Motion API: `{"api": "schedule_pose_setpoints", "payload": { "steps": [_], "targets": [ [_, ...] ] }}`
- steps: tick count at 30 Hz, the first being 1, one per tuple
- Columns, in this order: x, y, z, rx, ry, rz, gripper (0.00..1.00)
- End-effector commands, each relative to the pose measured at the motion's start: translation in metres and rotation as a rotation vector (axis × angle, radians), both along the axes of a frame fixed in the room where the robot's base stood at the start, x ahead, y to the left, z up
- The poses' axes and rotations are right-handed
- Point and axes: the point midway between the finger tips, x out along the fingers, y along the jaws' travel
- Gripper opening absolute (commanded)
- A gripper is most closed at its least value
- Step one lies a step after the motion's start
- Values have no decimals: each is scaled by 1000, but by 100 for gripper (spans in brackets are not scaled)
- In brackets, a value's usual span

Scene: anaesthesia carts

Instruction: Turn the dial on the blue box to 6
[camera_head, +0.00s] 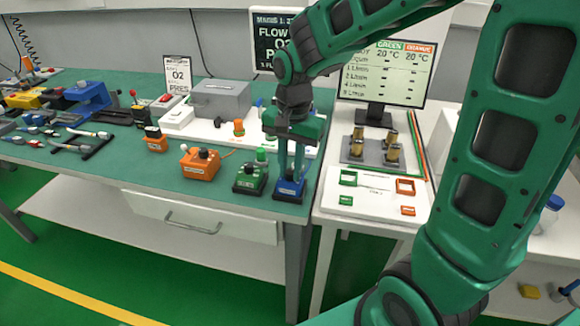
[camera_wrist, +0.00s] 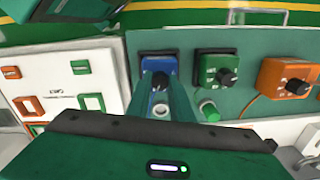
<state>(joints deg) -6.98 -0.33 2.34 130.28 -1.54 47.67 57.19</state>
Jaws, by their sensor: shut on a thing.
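The blue box (camera_head: 289,190) stands at the front right corner of the green-topped table. My gripper (camera_head: 291,177) points down over it, with its fingers at the top of the box. In the wrist view the blue box (camera_wrist: 158,66) lies beyond my green fingers, which are shut on its dial (camera_wrist: 159,80). The fingers hide most of the dial, and I cannot read its setting or any numbers.
A green box (camera_head: 250,179) with a black dial stands close on the left, and an orange box (camera_head: 201,163) beyond it. On the right, a white table carries a board with green and orange frames (camera_head: 348,178). A monitor (camera_head: 388,72) stands behind.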

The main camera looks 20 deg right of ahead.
Motion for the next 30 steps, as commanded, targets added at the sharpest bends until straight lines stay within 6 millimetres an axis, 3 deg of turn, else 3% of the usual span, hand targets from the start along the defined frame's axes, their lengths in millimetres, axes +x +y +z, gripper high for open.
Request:
{"api": "schedule_pose_setpoints", "payload": {
  "steps": [13, 14, 16, 25, 30],
  "targets": [
    [0, 0, 0, 0, 0, -10, 0],
    [0, 0, 0, 0, 0, -10, 22],
    [0, 0, 0, 0, 0, -10, 39],
    [0, 0, 1, 0, -1, -9, 39],
    [1, 0, 14, 0, -4, -9, 39]
  ]
}}
